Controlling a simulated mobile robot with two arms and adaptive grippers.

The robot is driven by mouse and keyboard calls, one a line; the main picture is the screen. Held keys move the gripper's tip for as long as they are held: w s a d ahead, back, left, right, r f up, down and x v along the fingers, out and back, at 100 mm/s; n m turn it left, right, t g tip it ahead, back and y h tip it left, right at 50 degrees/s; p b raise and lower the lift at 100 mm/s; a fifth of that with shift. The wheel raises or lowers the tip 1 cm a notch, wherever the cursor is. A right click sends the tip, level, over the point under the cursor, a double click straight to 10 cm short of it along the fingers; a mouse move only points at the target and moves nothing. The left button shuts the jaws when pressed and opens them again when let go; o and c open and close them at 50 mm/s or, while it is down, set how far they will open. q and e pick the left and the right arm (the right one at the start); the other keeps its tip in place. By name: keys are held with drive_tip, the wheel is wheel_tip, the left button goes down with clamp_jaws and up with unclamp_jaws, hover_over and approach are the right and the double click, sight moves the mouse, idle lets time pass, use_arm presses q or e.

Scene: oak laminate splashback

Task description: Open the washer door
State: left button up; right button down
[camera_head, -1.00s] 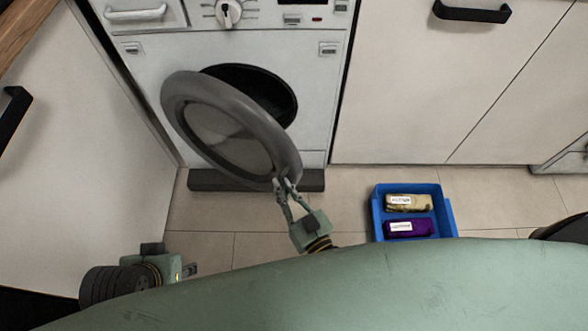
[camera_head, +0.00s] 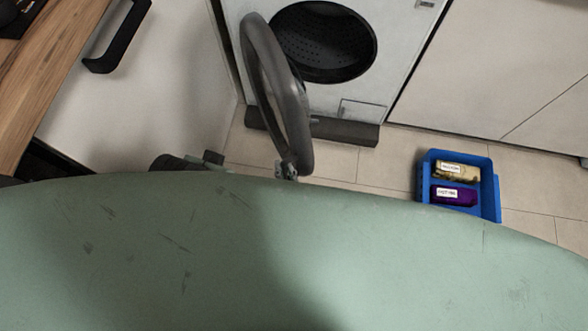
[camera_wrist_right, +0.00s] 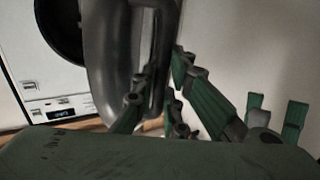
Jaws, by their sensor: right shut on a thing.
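The washer (camera_head: 404,62) is white, with a dark round drum opening (camera_head: 325,42) in full view. Its grey round door (camera_head: 277,92) is swung wide out to the left of the opening, seen nearly edge-on. My right gripper (camera_head: 287,170) is shut on the lower rim of the door, mostly hidden behind my green body. In the right wrist view the door rim (camera_wrist_right: 112,75) stands beside the fingers of the right gripper (camera_wrist_right: 158,92). My left gripper (camera_head: 208,160) shows only as a small dark part at the body's edge; its fingers are hidden.
A blue tray (camera_head: 490,185) with two labelled packs, one tan and one purple, sits on the tiled floor at right. A pale cabinet with a black handle (camera_head: 119,38) and a wooden worktop (camera_head: 62,55) are at left. Clear floor lies before the washer.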

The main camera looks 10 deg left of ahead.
drive_tip(key=shift+w+r, duration=0.1)
drive_tip(key=c, duration=1.8)
unclamp_jaws()
drive_tip(key=v, duration=1.2)
